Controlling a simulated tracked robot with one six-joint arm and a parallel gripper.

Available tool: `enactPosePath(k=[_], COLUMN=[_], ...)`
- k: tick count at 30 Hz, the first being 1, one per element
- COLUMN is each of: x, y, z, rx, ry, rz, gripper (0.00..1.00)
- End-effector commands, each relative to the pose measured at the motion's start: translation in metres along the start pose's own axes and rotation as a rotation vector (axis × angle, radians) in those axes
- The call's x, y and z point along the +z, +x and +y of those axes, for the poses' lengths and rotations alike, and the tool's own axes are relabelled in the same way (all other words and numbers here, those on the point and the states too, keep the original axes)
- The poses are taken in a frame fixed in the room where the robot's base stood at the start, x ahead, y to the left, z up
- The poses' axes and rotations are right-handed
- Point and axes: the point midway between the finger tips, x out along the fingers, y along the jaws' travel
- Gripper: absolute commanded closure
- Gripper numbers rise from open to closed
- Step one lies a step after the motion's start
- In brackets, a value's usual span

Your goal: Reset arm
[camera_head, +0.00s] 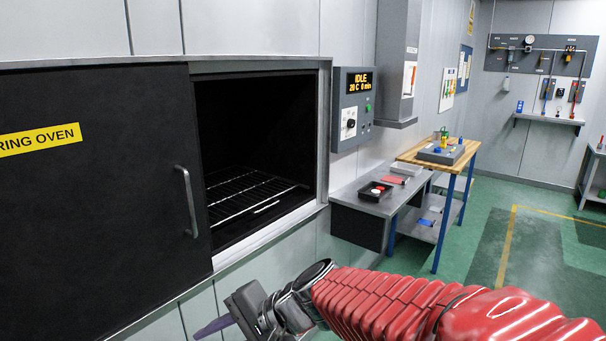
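My arm (400,305), in a red ribbed sleeve, reaches in from the lower right of the head view and points left. My gripper (212,327) is at the bottom, below and in front of the oven opening. One purplish-grey finger shows at its left end. The other finger is not clearly seen, so I cannot tell whether it is open or shut. I see no object clearly held in it.
The oven (90,190) has its dark door slid left, showing a wire rack (250,195) inside. A control panel (353,108) reads IDLE. A grey bench (350,190) with a black tray (376,191) and a wooden-topped table (470,150) stand beyond. Green floor is clear at right.

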Motion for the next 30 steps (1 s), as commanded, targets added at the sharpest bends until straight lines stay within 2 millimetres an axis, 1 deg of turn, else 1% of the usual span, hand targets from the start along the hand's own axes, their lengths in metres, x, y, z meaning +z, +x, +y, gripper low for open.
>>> enactPosePath(k=[1, 3, 11, 17, 21, 24, 27, 30], x=[0.001, 0.002, -0.001, -0.008, -0.014, -0.018, -0.021, -0.021], y=[-0.009, -0.020, -0.068, -0.114, -0.152, -0.179, -0.204, -0.227], z=[0.011, 0.029, 0.092, 0.139, 0.170, 0.188, 0.202, 0.210], rx=[0.034, 0.088, 0.297, 0.469, 0.595, 0.676, 0.742, 0.781], ry=[-0.046, -0.112, -0.342, -0.500, -0.591, -0.642, -0.674, -0.688], rz=[0.011, 0.024, 0.085, 0.148, 0.203, 0.250, 0.302, 0.360], gripper=[0.69, 0.69, 0.69, 0.69, 0.69, 0.69, 0.69, 0.69])
